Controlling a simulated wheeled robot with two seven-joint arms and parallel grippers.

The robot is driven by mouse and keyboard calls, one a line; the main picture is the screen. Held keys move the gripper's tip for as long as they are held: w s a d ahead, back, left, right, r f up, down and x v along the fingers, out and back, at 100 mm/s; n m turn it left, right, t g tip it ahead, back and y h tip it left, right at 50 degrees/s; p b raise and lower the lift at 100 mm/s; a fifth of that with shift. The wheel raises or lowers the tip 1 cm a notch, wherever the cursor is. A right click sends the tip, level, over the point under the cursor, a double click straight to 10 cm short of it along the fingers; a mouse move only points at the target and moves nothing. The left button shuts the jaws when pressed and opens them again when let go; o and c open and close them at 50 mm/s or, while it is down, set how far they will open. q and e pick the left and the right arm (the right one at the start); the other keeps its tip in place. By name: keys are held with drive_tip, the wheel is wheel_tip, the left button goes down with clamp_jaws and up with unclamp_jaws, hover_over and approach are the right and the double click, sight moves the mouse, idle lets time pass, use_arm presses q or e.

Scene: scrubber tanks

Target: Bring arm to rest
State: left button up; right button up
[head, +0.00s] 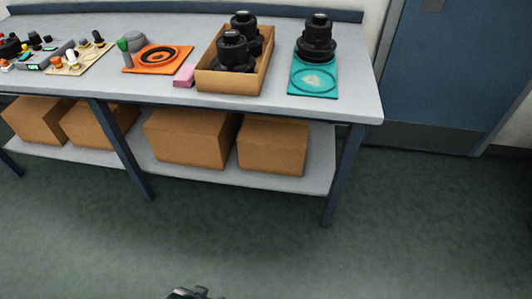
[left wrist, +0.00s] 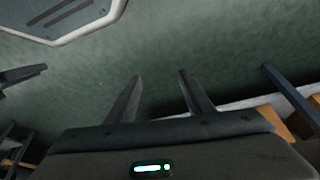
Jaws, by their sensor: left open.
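My left gripper (left wrist: 158,76) shows in the left wrist view with its two dark fingers spread apart. Nothing is between them; only the green floor (left wrist: 230,50) lies beyond. In the head view a small piece of a dark gripper (head: 190,294) shows at the bottom edge, left of the middle, over bare floor and well in front of the workbench (head: 350,95). It looks like my left one; its fingertips are cut off by the frame. My right gripper cannot be made out.
A blue door (head: 445,60) is at right. The floor in front is clear.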

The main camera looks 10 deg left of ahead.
use_arm(q)
drive_tip(key=s+f, duration=0.1)
drive_tip(key=f, duration=0.8)
drive_tip(key=s+d+f+t, duration=0.1)
drive_tip(key=s+f, duration=0.1)
drive_tip(key=f, duration=0.7)
drive_tip(key=shift+d+f+h, duration=0.25)
drive_tip(key=shift+h, duration=0.05)
